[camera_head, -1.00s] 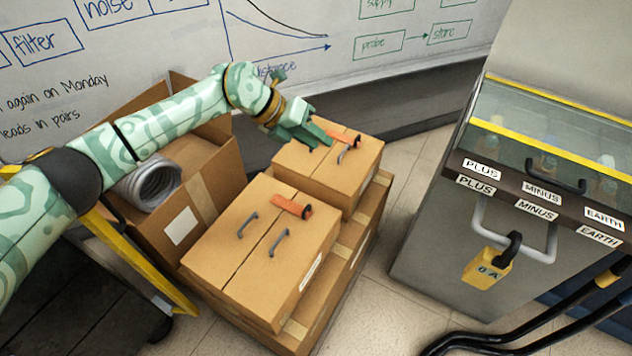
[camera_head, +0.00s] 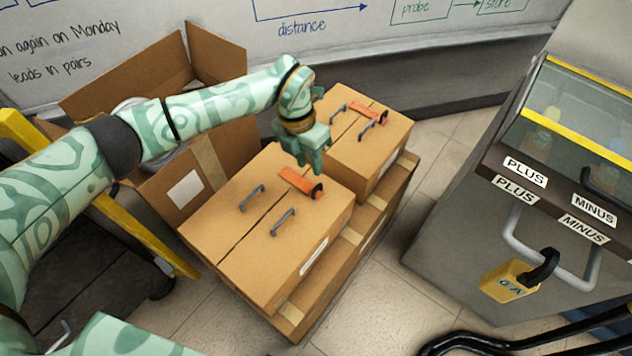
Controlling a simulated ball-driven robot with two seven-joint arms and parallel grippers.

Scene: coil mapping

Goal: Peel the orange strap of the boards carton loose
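Two closed brown cartons, a near carton (camera_head: 240,235) and a far carton (camera_head: 375,145), stand side by side on a larger box. Each has two grey handles and a short orange strap across its lid seam. I cannot tell which is the boards carton. The near strap (camera_head: 298,182) lies flat and has a dark round end at right. The far strap (camera_head: 366,110) lies near the far carton's back edge. My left gripper (camera_head: 312,168) points down just behind the near strap, apparently apart from it. Its finger gap is unclear. My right gripper is out of view.
An open carton (camera_head: 185,190) with a grey coil stands at left behind my arm. Black cables (camera_head: 480,343) lie at bottom right. Floor between is clear.

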